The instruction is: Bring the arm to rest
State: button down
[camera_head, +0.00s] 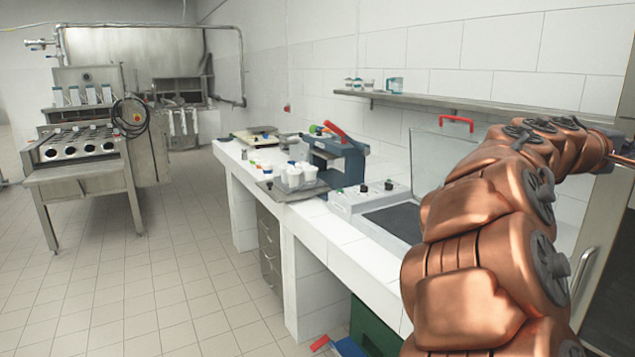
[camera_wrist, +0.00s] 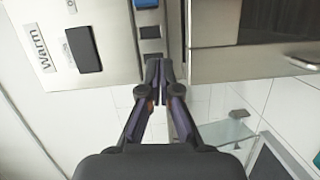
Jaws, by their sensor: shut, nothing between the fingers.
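My copper-coloured arm (camera_head: 480,230) rises at the right of the head view and bends over to the right at its top. My gripper lies beyond the right edge of that view. In the wrist view my gripper (camera_wrist: 158,88) is shut and empty, its dark fingertips together. Behind the fingertips is a steel machine front (camera_wrist: 105,45) with a "WARM" label and dark panels. I cannot tell from this view how far the fingertips are from it.
A white-tiled counter (camera_head: 345,245) runs along the wall, holding white cups (camera_head: 298,175), a blue device (camera_head: 338,160) and an open-lidded machine (camera_head: 370,205). A wall shelf (camera_head: 430,98) is above. A steel cup filler (camera_head: 80,160) stands at left. The floor (camera_head: 170,270) between is clear.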

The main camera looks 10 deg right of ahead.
jog(key=s+a+f+m+y+p, duration=0.1)
jog(key=s+a+f+y, duration=0.3)
jog(key=a+f, duration=0.4)
jog(key=s+a+f+m+y+p, duration=0.1)
jog(key=s+a+f+y, duration=0.25)
jog(key=a+f, duration=0.55)
jog(key=s+a+f+m+y+p, duration=0.1)
jog(key=s+a+f+y, duration=0.25)
jog(key=a+f, duration=0.45)
jog(key=s+a+f+g+y, duration=0.1)
jog(key=s+a+f+y, duration=0.1)
jog(key=a, duration=0.4)
jog(key=s+a+f+n+g+y+p, duration=0.1)
jog(key=s+a+f+y, duration=0.1)
jog(key=s+a+f, duration=0.2)
jog(key=s+a+f+n+g+y, duration=0.1)
jog(key=s+a+f+y, duration=0.1)
jog(key=s+a, duration=0.4)
jog(key=a+f, duration=0.1)
jog(key=a, duration=0.3)
jog(key=shift+s+f+g, duration=0.2)
jog(key=shift+s+g, duration=0.1)
